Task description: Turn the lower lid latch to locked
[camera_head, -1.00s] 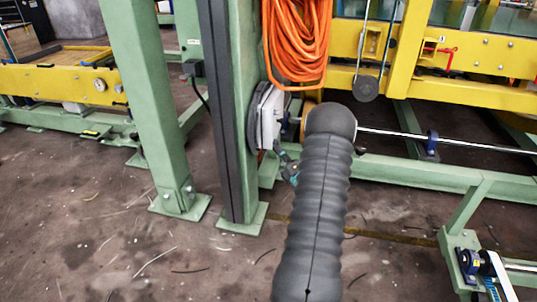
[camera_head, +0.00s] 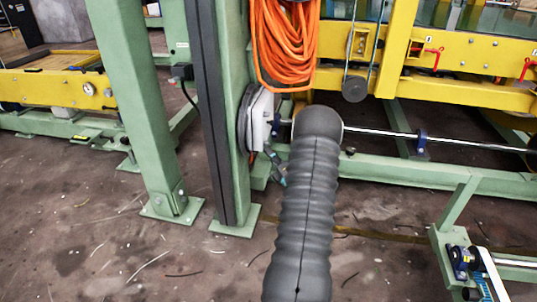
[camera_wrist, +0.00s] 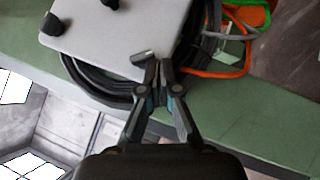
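The light grey box lid (camera_wrist: 120,28) fills the upper left of the wrist view, with a dark knob (camera_wrist: 53,24) at its left corner. A small grey latch (camera_wrist: 143,58) sits at the lid's lower edge. My gripper (camera_wrist: 158,66) has its fingertips close together, just right of this latch and seemingly touching it. I cannot tell whether part of the latch is between the fingertips. In the head view the box (camera_head: 261,119) is seen edge-on on the green post, with my gripper (camera_head: 272,158) below it; the latch cannot be made out there.
Black and orange cables (camera_wrist: 222,72) run beside the box and a green beam (camera_wrist: 245,110) lies behind. In the head view a coiled orange hose (camera_head: 285,40) hangs above the box. A metal shaft (camera_head: 385,133) runs right. The floor (camera_head: 100,250) at left is largely clear.

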